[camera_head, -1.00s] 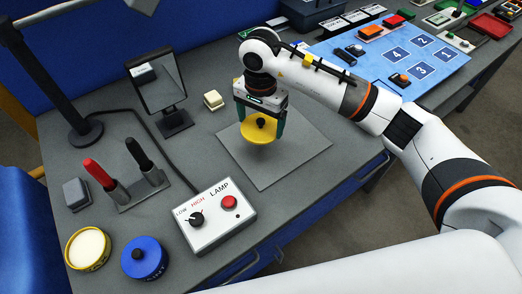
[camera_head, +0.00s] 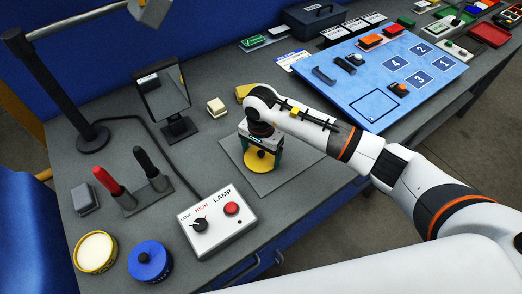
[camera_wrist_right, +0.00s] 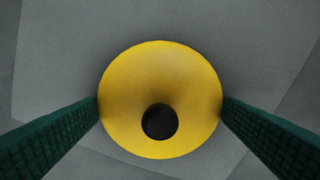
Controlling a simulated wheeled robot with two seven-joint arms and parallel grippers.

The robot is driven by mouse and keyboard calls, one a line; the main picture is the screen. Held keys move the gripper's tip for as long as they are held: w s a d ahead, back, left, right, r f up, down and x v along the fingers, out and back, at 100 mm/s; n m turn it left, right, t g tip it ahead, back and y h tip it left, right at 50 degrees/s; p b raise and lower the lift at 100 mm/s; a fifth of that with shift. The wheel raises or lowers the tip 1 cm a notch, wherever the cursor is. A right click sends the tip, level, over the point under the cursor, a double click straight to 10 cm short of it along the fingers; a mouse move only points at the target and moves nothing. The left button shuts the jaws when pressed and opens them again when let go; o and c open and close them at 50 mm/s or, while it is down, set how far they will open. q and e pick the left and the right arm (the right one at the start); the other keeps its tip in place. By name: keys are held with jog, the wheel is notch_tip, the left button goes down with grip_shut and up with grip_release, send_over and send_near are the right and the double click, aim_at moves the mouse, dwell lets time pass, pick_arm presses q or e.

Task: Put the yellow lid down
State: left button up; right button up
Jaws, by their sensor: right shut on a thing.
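The yellow lid (camera_head: 255,165), a round disc with a black knob, is held by its rim between the green fingers of my right gripper (camera_head: 261,158). It is over the light grey square mat (camera_head: 284,177). Whether it touches the mat or is just above it, I cannot tell. In the right wrist view the lid (camera_wrist_right: 160,75) lies between both fingers (camera_wrist_right: 160,108), with grey surface beneath. My left gripper is not in view.
A yellow-rimmed tin (camera_head: 95,252) with a white top and a blue-lidded tin (camera_head: 150,261) stand at front left. The lamp control box (camera_head: 217,221) is left of the mat. A cream block (camera_head: 216,107) and a partly hidden yellow item (camera_head: 243,92) are behind.

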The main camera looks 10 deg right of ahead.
aim_at(261, 153)
jog(key=shift+f, duration=0.15)
jog(key=o, duration=0.7)
jog(key=shift+o, duration=0.2)
jog(key=shift+r, duration=0.5)
notch_tip(261, 153, up, 11)
jog(key=b, duration=0.3)
jog(key=shift+r+b, duration=0.2)
jog(key=shift+b, duration=0.15)
jog(key=shift+s+f, duration=0.1)
jog(key=shift+s, duration=0.05)
